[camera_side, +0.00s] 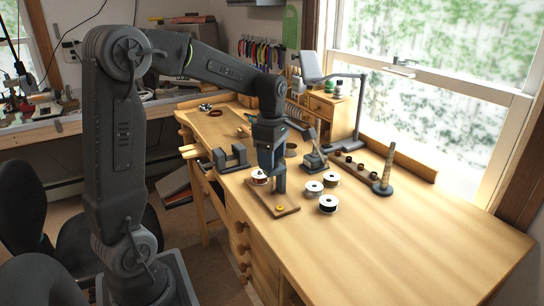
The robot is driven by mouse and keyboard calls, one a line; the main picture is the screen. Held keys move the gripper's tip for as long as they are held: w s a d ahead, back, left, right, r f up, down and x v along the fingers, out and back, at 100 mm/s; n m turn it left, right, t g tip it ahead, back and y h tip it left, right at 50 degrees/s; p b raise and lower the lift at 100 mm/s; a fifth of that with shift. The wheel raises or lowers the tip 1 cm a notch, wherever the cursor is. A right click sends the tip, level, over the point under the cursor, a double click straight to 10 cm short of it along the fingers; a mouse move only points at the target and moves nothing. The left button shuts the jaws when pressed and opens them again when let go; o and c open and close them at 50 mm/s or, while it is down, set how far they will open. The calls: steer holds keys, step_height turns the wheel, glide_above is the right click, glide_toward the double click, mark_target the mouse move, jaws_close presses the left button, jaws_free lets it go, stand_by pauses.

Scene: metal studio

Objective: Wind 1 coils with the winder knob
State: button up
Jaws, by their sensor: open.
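My gripper (273,180) points down over the near-left part of the wooden bench, with its jaws open. It is above a small brown wooden board (288,211). A spool with white flanges and copper-coloured winding (259,177) shows right beside the fingers, partly hidden by them. A small yellow-orange piece (280,208) sits on the board just below and in front of the fingertips. I cannot tell for sure which part is the winder knob. I see no clear contact between my fingers and the spool or the yellow piece.
Several spools (328,204) stand right of my gripper. A dark vise-like block (230,157) is to its left, and a small dark tool stand (314,161) behind it. A tapered mandrel (387,167) stands further right. The bench's right half (430,235) is clear.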

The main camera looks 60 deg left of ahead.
steer(key=shift+c, duration=0.3)
steer(key=c, duration=0.9)
steer(key=shift+o, duration=0.2)
steer(key=shift+m, duration=0.4)
